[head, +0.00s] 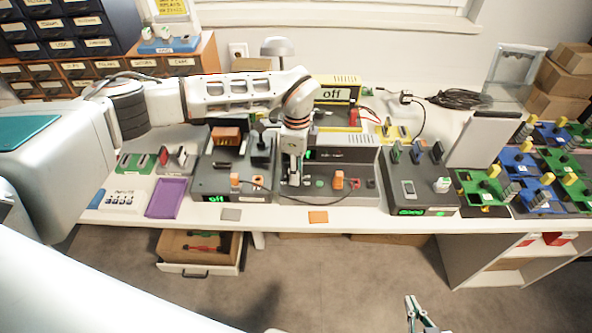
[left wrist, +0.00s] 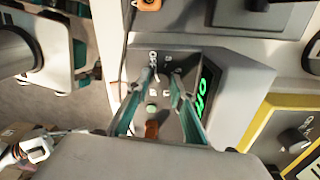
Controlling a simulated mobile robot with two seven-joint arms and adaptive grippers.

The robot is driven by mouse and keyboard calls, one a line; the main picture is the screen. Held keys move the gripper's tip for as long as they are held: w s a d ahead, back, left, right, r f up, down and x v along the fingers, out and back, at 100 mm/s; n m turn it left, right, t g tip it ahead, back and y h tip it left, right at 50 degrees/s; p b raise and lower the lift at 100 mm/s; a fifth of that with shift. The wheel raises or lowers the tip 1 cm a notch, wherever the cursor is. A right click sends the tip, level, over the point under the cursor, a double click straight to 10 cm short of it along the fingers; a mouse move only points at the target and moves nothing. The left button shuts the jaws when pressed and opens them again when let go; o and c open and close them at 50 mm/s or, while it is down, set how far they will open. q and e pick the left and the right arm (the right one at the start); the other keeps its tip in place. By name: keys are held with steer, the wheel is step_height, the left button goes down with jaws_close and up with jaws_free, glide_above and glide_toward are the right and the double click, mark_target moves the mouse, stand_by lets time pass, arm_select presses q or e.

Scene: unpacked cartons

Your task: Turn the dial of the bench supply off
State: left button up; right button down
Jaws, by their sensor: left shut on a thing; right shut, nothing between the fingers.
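A grey bench supply (head: 340,155) stands mid-bench in the head view, with part of a green display showing beside my arm. In the left wrist view the grey unit (left wrist: 228,112) under my gripper has a lit green display (left wrist: 205,90), seen sideways; its word is hard to read. My left gripper (head: 292,182) points down at the unit's front. In the left wrist view its fingertips (left wrist: 162,80) close on a small dial, which they mostly hide. My right gripper (head: 420,310) is shut and empty, low in front of the bench.
Grey units with green displays stand left (head: 213,185) and right (head: 425,200). An orange block (head: 338,180) sits close right of my left gripper. An open drawer (head: 200,250) juts out below the bench.

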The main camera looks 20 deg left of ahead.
arm_select(q)
steer(key=shift+w+r, duration=0.1)
steer(key=o, duration=1.1)
step_height(320, 180, up, 12)
steer(key=shift+w, duration=0.2)
stand_by(0.3)
